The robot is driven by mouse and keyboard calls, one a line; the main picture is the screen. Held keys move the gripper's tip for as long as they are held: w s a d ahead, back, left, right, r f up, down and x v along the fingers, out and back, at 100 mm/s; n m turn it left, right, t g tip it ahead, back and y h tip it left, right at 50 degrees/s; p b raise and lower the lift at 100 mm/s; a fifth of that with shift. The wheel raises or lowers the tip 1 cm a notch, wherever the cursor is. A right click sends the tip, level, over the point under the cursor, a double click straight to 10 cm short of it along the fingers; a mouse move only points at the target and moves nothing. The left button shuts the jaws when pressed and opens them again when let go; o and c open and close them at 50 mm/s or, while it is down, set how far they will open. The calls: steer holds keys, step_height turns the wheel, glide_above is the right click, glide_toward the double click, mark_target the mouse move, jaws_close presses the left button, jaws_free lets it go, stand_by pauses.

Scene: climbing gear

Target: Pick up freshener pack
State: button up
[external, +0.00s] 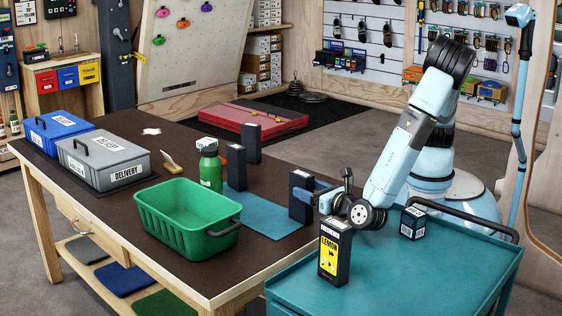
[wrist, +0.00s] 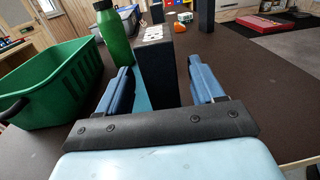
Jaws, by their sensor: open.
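A black pack with a yellow "LEMON" label (external: 329,254) stands upright on the teal surface at the front; its upper lettering is small. Another tall black box (external: 300,197) stands on the dark table by the teal mat. My gripper (external: 319,191) is open at this box. In the wrist view, my two blue fingers (wrist: 160,82) are on either side of a black box (wrist: 154,78) with a white printed label on top, with gaps on both sides. Its lower part is hidden by my gripper. Its front face shows no readable label.
A green basket (external: 190,236) and green bottle (external: 210,170) stand left of my gripper. More black boxes (external: 252,144) stand farther back. Grey (external: 104,166) and blue delivery bins occupy the far left. A small black box (external: 412,224) sits on the teal surface (external: 440,262).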

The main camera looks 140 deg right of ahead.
mark_target(297, 184)
steer(key=d, duration=0.5)
steer(key=shift+s+d, duration=0.25)
steer(key=shift+d, duration=0.05)
steer(key=shift+c, duration=0.2)
steer(key=c, duration=1.1)
